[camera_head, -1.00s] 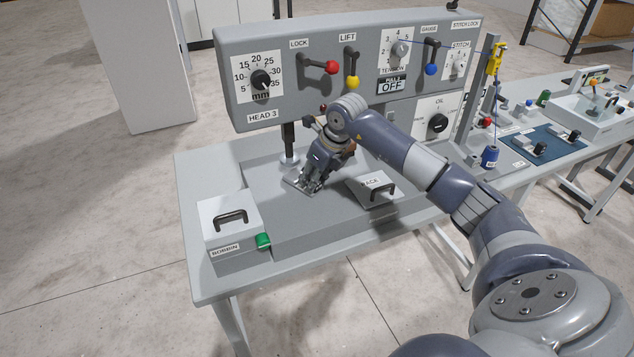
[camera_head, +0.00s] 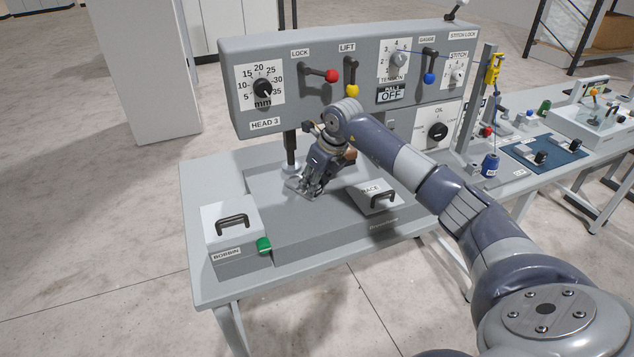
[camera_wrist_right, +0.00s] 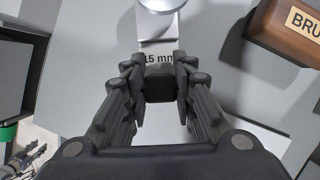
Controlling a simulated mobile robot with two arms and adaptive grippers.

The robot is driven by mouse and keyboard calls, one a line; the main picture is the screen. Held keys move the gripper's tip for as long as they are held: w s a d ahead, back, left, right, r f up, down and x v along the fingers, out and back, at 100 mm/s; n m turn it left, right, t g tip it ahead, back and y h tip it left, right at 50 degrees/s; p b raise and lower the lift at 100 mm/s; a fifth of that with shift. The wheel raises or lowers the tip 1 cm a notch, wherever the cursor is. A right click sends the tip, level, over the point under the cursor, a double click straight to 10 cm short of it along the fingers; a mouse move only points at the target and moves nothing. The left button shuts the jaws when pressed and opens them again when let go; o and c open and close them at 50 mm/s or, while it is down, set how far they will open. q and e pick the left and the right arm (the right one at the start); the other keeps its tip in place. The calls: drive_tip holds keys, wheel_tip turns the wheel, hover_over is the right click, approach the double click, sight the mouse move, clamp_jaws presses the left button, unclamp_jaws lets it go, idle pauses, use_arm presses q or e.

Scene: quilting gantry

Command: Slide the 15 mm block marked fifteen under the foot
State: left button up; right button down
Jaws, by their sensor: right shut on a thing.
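The pale block (camera_wrist_right: 158,48) shows in the right wrist view, its label reading "15 mm" with the first digit partly covered. My right gripper (camera_wrist_right: 160,88) is shut on the block's dark grip. The block's far end is at the round silver foot (camera_wrist_right: 162,4); I cannot tell how far under it reaches. In the head view my right gripper (camera_head: 306,189) is low over the machine bed, just in front of the foot (camera_head: 291,168) on its black post. What looks like my left gripper (camera_wrist_right: 24,160) shows small at the wrist view's lower left, its opening unclear.
A brown brush block (camera_wrist_right: 290,28) lies right of the gripper. The bobbin box (camera_head: 231,228) with a green knob (camera_head: 264,245) stands at the left, and the handled race cover (camera_head: 372,194) at the right.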

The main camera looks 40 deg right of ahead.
use_arm(q)
drive_tip(key=shift+f, duration=0.1)
use_arm(e)
drive_tip(key=shift+w+d+r, duration=0.3)
drive_tip(key=shift+w+r, duration=0.25)
drive_tip(key=shift+r, duration=0.2)
drive_tip(key=c, duration=1.2)
unclamp_jaws()
drive_tip(key=shift+c, duration=0.2)
use_arm(q)
drive_tip(key=shift+a, duration=0.2)
use_arm(e)
drive_tip(key=shift+s+d+r, duration=0.1)
drive_tip(key=shift+s+r, duration=0.05)
drive_tip(key=shift+r, duration=0.5)
use_arm(q)
drive_tip(key=shift+w+d, duration=0.25)
drive_tip(key=shift+w, duration=0.1)
use_arm(e)
drive_tip(key=s+v, duration=0.1)
drive_tip(key=v, duration=0.8)
drive_tip(key=shift+s+a, duration=0.25)
drive_tip(key=shift+s, duration=0.05)
use_arm(q)
drive_tip(key=shift+s+f, duration=0.1)
drive_tip(key=shift+s, duration=0.05)
use_arm(e)
drive_tip(key=shift+s, duration=0.1)
